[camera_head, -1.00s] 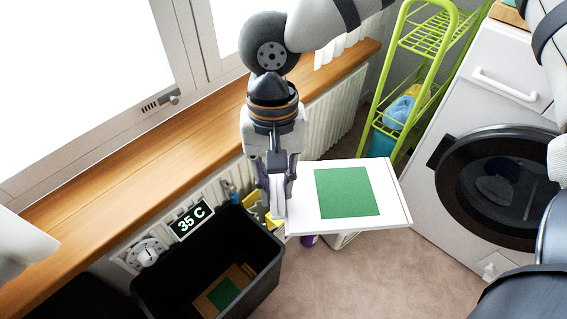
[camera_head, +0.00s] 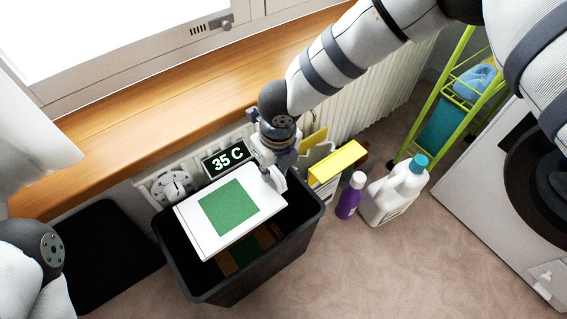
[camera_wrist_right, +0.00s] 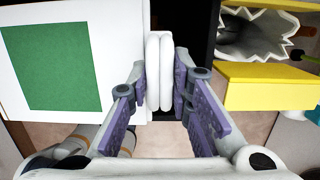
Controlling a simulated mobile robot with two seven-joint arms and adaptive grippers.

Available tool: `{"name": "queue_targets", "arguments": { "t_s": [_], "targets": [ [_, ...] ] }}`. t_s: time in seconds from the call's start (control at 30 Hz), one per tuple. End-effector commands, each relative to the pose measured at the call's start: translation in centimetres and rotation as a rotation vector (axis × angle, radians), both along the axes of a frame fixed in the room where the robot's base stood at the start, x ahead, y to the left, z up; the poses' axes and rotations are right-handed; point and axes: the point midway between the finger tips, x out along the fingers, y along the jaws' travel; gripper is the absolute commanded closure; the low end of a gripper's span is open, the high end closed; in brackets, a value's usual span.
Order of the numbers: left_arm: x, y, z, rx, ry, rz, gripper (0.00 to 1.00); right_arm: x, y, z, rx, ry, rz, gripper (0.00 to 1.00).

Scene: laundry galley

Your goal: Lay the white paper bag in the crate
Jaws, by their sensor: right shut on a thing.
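The white paper bag (camera_head: 272,199) is flat and has a green rectangle on its face. My right gripper (camera_head: 274,178) is shut on its right edge and holds it over the open black crate (camera_head: 200,288), slightly tilted. In the right wrist view, the white part (camera_wrist_right: 160,50) sits between the fingers (camera_wrist_right: 160,90), and the bag's green-marked face extends to the left. The bag hides much of the crate's inside. A brown item with a green patch (camera_head: 225,263) lies in the crate. My left gripper is out of view; only part of my left arm shows at the lower left.
A yellow box (camera_head: 338,165), a purple bottle (camera_head: 348,199) and a white jug with a teal cap (camera_head: 391,194) stand right of the crate. The wooden sill (camera_head: 160,110) and radiator (camera_head: 365,105) run behind. The carpet (camera_head: 390,270) in front is clear.

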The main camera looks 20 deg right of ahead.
Motion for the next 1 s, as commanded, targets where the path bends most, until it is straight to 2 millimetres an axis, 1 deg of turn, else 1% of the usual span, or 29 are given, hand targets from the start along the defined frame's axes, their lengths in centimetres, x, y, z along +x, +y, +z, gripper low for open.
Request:
{"name": "queue_targets", "arguments": {
  "t_s": [0.23,0.37,0.4,0.6,1.0],
  "targets": [
    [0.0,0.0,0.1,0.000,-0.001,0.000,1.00,0.0,0.0,0.1,0.001,-0.001,-0.009,1.00],
    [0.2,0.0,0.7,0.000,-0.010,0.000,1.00,0.1,0.0,0.3,0.008,-0.006,-0.008,1.00],
    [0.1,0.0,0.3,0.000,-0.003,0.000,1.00,0.0,0.0,-0.6,0.008,-0.003,-0.008,1.00],
    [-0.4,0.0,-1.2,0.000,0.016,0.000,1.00,-0.1,0.0,-4.6,0.007,0.001,-0.007,1.00],
    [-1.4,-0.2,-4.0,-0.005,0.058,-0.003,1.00,0.0,0.0,-12.0,0.007,0.001,-0.007,1.00]
  ]
}}
